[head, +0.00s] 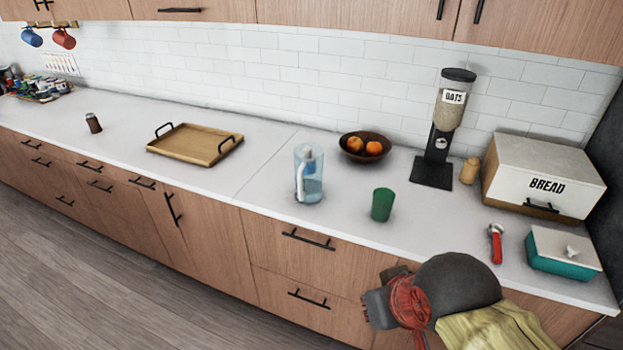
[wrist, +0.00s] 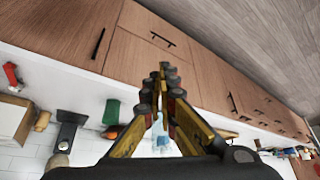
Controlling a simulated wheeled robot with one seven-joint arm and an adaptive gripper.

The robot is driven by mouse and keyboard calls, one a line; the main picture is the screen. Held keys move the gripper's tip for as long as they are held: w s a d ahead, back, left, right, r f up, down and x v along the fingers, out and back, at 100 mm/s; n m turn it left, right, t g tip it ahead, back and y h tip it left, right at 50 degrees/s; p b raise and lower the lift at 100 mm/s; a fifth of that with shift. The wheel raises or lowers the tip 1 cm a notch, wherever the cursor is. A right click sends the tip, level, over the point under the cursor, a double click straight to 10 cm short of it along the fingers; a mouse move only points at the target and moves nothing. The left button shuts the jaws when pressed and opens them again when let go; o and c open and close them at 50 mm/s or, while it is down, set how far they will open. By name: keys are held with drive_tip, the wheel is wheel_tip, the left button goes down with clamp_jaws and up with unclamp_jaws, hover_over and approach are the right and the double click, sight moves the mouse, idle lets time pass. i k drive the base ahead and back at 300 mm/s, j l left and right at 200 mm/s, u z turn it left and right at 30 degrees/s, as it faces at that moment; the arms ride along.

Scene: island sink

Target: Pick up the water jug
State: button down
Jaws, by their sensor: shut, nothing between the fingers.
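The water jug (head: 308,175) is a clear, bluish pitcher with a pale handle on its left side. It stands upright on the white counter (head: 262,215), near the front edge and left of a green cup. In the wrist view the jug (wrist: 161,143) shows partly, behind my fingers. My gripper (wrist: 161,75) is shut and empty, its fingertips together in the middle of the wrist view. In the head view my wrist and gripper are at the lower right, in front of the drawers and apart from the jug. The fingertips are hard to make out there.
A green cup (head: 382,205) stands right of the jug, with a fruit bowl (head: 366,147) behind. An oats dispenser (head: 440,130), bread box (head: 543,176), red can opener (head: 495,243) and teal container (head: 563,251) fill the right. A wooden tray (head: 194,145) lies left, with clear counter between.

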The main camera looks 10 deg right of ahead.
sight(309, 173)
drive_tip(key=i+j, duration=0.1)
drive_tip(key=i, duration=0.35)
drive_tip(key=i+j, duration=0.1)
drive_tip(key=i, duration=0.3)
